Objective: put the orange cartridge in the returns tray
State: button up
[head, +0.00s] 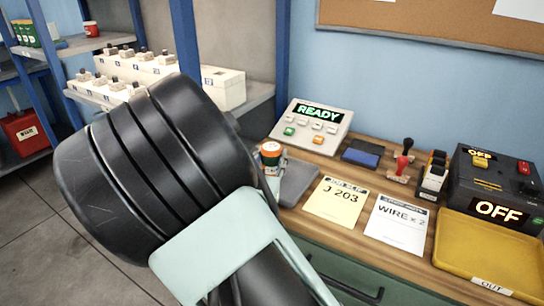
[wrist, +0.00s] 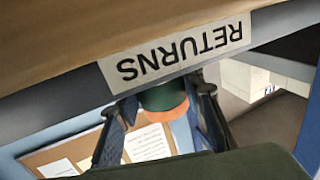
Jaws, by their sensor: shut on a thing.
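The orange cartridge (head: 271,148) has a dark green band and shows just past my arm at the bench's left end. In the wrist view, which looks upside down, the cartridge (wrist: 165,103) sits between the two fingers of my gripper (wrist: 166,98). My gripper is shut on it. The returns tray (wrist: 72,98) is grey with a white RETURNS label, and its wall hides part of the cartridge. The tray (head: 299,184) also shows in the head view, next to the cartridge. I cannot tell whether the cartridge touches the tray floor.
A READY panel (head: 312,124), a blue pad (head: 362,154), stamps (head: 402,161) and paper slips (head: 337,201) lie right of the tray. A yellow OUT tray (head: 487,255) and a dark OFF unit (head: 494,185) stand at the right. Shelves (head: 160,80) are behind my arm.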

jog(key=shift+f, duration=0.2)
jog(key=o, duration=1.3)
jog(key=shift+r, duration=0.15)
jog(key=shift+s+a+r, duration=0.1)
jog(key=shift+s, duration=0.05)
jog(key=p+v, duration=0.1)
jog(key=v, duration=1)
jog(key=shift+s, duration=0.35)
